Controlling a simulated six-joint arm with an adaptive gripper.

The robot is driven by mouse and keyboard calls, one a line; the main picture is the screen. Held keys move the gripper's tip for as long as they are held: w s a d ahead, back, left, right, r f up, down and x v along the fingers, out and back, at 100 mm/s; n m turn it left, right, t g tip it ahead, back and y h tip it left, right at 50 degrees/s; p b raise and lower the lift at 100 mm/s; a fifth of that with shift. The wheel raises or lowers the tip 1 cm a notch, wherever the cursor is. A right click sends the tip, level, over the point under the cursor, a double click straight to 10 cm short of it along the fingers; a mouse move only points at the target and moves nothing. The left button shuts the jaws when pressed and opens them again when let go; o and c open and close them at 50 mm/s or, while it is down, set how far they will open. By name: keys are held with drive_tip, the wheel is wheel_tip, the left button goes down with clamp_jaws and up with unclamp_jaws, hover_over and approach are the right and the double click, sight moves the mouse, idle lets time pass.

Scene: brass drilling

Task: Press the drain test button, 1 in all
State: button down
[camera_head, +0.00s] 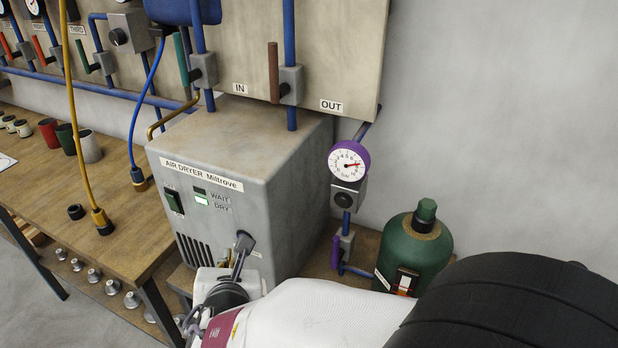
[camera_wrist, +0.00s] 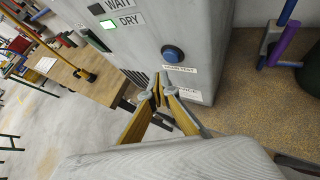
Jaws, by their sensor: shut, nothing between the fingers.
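The air dryer (camera_head: 245,165) is a grey box with a worn brown top. Its blue round drain test button (camera_wrist: 173,55) sits on the front face in the wrist view, above a small white label (camera_wrist: 180,69). My gripper (camera_wrist: 162,80) is shut and empty. In the wrist view its tips show just below the button, by the label, and do not cover the button. In the head view my gripper (camera_head: 243,243) is in front of the dryer's lower front and hides the button. I cannot tell whether the tips touch the panel.
The dryer's DRY lamp (camera_head: 201,199) is lit green beside a rocker switch (camera_head: 174,201). A purple-rimmed gauge (camera_head: 348,164) and a green bottle (camera_head: 413,245) stand to the right. A wooden bench (camera_head: 110,185) with hanging hoses is to the left.

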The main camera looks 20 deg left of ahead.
drive_tip(key=shift+w, duration=0.55)
drive_tip(key=shift+w, duration=0.9)
idle(2.4)
drive_tip(key=shift+s, duration=0.9)
idle(0.4)
drive_tip(key=shift+s, duration=2.5)
